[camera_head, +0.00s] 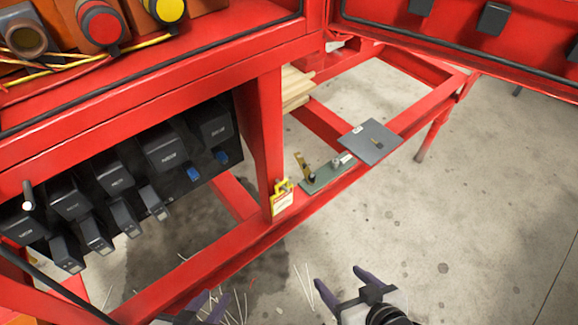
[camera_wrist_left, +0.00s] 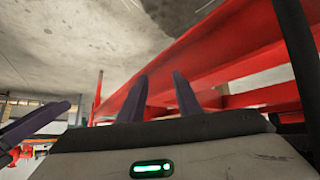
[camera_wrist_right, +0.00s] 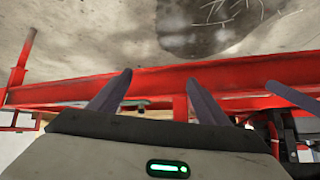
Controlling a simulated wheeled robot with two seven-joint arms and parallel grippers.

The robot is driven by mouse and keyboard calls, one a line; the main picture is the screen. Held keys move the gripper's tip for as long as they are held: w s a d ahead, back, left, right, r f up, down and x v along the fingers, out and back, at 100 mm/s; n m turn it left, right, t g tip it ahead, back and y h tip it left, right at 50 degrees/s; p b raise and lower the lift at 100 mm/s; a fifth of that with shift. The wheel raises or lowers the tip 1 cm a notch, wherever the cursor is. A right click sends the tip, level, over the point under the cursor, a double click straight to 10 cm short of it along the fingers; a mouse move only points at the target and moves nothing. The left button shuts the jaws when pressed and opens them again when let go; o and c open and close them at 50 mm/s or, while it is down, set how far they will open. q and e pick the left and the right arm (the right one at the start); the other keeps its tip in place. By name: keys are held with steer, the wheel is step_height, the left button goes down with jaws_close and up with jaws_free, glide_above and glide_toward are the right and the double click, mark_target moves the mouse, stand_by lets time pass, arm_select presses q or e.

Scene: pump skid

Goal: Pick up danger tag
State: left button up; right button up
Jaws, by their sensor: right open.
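A tag with a yellow top and a white lower face (camera_head: 283,200) hangs on the red post, near the lower beam; I take it to be the danger tag. My right gripper (camera_head: 342,291) is open and empty, below and to the right of the tag in the head view. Its spread fingers also show in the right wrist view (camera_wrist_right: 159,76). My left gripper (camera_head: 208,306) is partly cut off at the bottom edge of the head view. The left wrist view shows its fingers (camera_wrist_left: 160,76) apart with nothing between them. The tag is not clear in either wrist view.
A green plate (camera_head: 322,180) with small brass and metal parts and a grey plate (camera_head: 377,133) lie on the red beam. A black switch panel (camera_head: 179,183) is left of the post. Pale wooden pieces (camera_head: 296,88) lie behind it. The concrete floor at right is open.

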mark_target(283, 193)
steer(key=w+a+r+n+p, duration=0.1)
steer(key=w+a+r, duration=0.2)
steer(key=w+r, duration=0.1)
steer(key=w+a+r+n+g+y+p, duration=0.1)
steer(key=w+a+r+n, duration=0.1)
steer(key=r, duration=0.4)
steer(key=w+a+r+n+y+p, duration=0.1)
steer(key=w+a+r, duration=0.4)
steer(key=w+r, duration=0.1)
steer(key=shift+w+a+n+p, duration=0.1)
steer(key=shift+w+n+p, duration=0.2)
steer(key=shift+w, duration=0.15)
steer(key=shift+w+r+g, duration=0.1)
steer(key=shift+w+g, duration=0.05)
steer(key=shift+g, duration=0.15)
steer(key=x, duration=0.4)
steer(key=shift+b, duration=0.35)
arm_select(q)
steer(key=shift+w+a+r+b, duration=0.2)
steer(key=shift+a+r+b, duration=0.3)
steer(key=shift+r, duration=0.35)
arm_select(e)
steer(key=x, duration=0.6)
steer(key=shift+c, duration=0.2)
